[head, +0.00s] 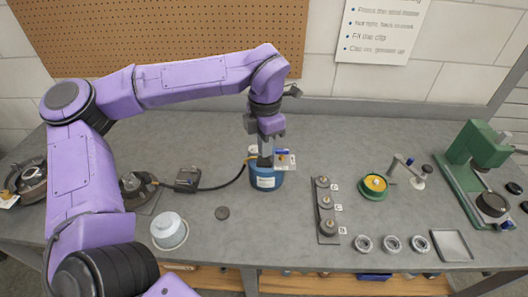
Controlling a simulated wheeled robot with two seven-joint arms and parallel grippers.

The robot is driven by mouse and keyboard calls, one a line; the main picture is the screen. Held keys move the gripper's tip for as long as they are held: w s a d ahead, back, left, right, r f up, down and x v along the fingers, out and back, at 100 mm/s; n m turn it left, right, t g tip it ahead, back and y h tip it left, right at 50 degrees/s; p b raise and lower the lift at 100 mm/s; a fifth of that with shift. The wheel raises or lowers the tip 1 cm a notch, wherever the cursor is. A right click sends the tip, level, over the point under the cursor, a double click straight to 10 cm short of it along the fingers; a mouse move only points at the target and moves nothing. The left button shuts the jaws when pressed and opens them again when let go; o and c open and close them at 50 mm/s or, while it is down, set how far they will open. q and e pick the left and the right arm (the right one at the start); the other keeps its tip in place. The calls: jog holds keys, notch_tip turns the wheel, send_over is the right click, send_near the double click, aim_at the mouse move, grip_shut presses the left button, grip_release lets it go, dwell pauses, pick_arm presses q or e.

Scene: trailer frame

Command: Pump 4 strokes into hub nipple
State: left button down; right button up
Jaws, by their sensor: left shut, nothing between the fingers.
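A blue grease pot (265,180) with a white label stands mid-bench. My left gripper (265,158) points down at the top of the pot, shut with nothing seen between its fingers. It hides part of the pot's top, and I cannot tell whether it touches. A small white and blue tag (285,160) is beside the fingers. A black hose (222,187) runs from the pot left to a dark block (187,179). A dark hub (137,187) sits further left, near a small brass-coloured end; the nipple is too small to make out. My right gripper is out of view.
A white-lidded jar (169,229) stands front left.

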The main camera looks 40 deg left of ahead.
aim_at(264, 160)
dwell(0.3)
pick_arm(q)
jog(key=shift+f+b, duration=0.4)
jog(key=shift+f, duration=0.2)
jog(key=shift+r, duration=0.1)
jog(key=shift+s+d+f+b, duration=0.1)
jog(key=shift+s+f+b, duration=0.1)
jog(key=shift+f+b, duration=0.3)
jog(key=shift+s+d+f+b, duration=0.15)
jog(key=shift+f+b, duration=0.1)
jog(key=shift+f, duration=0.5)
jog(key=shift+s+f+b, duration=0.2)
jog(key=shift+f+b, duration=0.55)
jog(key=shift+f, duration=0.3)
